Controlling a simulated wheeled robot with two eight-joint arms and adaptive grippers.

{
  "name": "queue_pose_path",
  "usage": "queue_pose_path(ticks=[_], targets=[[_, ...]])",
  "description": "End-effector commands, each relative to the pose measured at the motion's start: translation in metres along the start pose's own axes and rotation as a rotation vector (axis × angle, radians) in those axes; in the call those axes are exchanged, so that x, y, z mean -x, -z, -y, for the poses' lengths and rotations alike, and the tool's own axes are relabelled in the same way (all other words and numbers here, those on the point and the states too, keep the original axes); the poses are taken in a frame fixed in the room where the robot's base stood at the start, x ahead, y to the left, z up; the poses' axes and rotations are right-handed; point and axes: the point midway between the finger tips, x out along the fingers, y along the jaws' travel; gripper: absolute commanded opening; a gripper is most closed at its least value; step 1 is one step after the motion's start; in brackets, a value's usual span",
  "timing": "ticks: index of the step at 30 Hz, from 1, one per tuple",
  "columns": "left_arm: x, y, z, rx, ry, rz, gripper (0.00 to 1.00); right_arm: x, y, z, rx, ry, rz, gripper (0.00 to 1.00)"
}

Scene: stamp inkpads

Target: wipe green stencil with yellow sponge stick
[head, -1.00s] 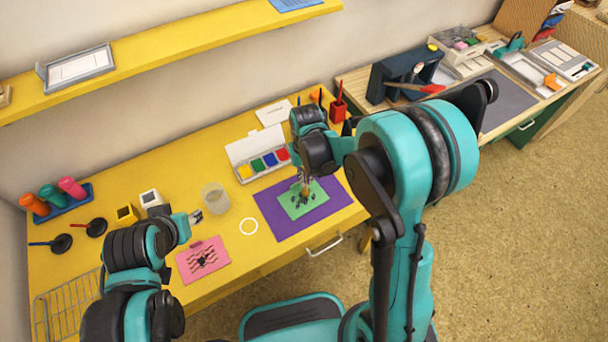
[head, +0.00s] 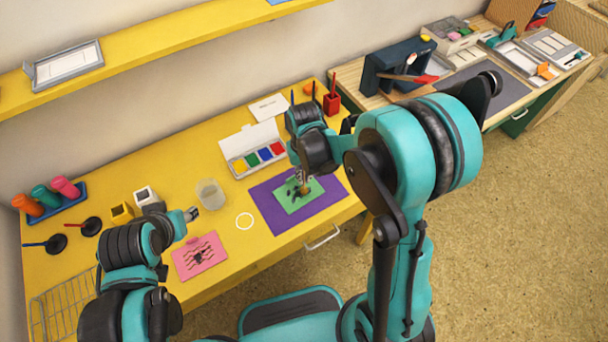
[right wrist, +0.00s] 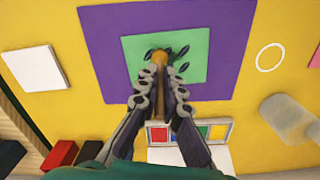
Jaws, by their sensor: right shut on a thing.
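The green stencil (right wrist: 196,66) lies flat on a purple mat (right wrist: 104,74), with dark leaf-shaped marks on it. It also shows in the head view (head: 313,197). My right gripper (right wrist: 161,86) is shut on the yellow sponge stick (right wrist: 157,66), whose end is over the middle of the stencil. Whether the tip touches the stencil I cannot tell. In the head view the stick (head: 304,187) points down below the right gripper (head: 303,176). My left gripper (head: 192,214) is at the left, above the yellow table near a clear cup. Its fingers are too small to judge.
An ink pad box (head: 251,150) with several colours stands behind the mat. A clear cup (head: 211,194), a white ring (head: 244,221) and a pink card (head: 200,257) are left of the mat. A red holder (head: 331,104) stands at the back right.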

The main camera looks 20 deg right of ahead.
Motion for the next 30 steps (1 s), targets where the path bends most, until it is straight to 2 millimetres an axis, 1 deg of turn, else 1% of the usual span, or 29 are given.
queue_pose_path(ticks=[13, 30], targets=[[-0.003, -0.002, 0.0, 0.0, 0.0, 0.0, 0.4, -0.003, -0.001, 0.001, 0.001, 0.0, 0.0, 0.0], [-0.005, -0.003, 0.0, 0.0, 0.0, 0.0, 0.4, -0.003, -0.006, 0.019, 0.002, 0.0, 0.0, 0.0]])
